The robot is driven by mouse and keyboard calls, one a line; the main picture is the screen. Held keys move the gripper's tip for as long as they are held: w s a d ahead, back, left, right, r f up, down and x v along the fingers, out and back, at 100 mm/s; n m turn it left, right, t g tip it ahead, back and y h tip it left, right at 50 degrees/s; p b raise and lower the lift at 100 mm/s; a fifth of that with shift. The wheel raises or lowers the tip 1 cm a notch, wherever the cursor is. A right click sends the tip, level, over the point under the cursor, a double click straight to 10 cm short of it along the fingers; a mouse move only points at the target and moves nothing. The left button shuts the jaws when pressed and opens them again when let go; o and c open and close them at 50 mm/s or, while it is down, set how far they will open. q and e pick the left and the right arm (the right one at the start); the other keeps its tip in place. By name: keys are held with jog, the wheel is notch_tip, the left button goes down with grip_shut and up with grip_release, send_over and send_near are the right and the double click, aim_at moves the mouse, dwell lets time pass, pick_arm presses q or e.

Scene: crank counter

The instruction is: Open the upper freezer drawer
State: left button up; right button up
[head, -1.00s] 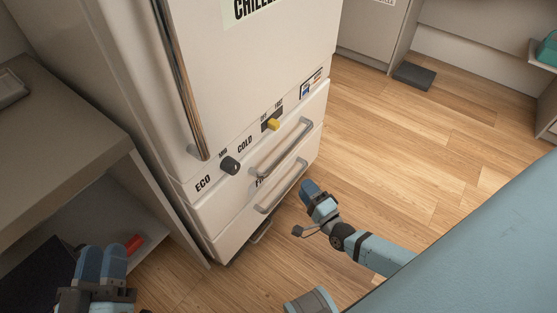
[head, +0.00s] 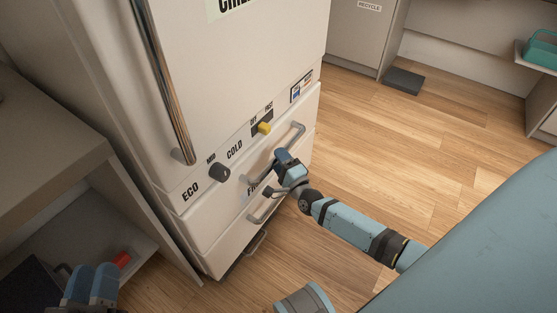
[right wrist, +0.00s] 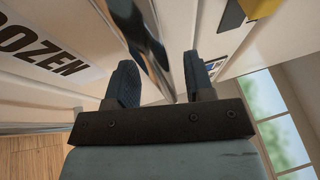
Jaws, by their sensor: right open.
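The white upper freezer drawer (head: 212,208) is closed, flush with the fridge front. Its grey bar handle (head: 299,131) is partly hidden behind my right gripper (head: 281,162). In the right wrist view the shiny handle bar (right wrist: 143,42) runs between the two spread dark fingers of my right gripper (right wrist: 161,85). The fingers are open on either side of the bar, with a gap visible to the right finger. My left gripper (head: 92,284) is low at the left, away from the drawer, its two blue fingers side by side and closed together.
The lower drawer, with its own handle (head: 256,219), is closed below. A dark knob (head: 219,172) and a yellow slider (head: 264,128) sit just above the upper drawer. A counter with an open shelf (head: 128,238) stands at left.

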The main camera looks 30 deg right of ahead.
jog(key=shift+w+r, duration=0.1)
jog(key=shift+w, duration=0.3)
grip_shut()
jog(key=shift+s, duration=0.15)
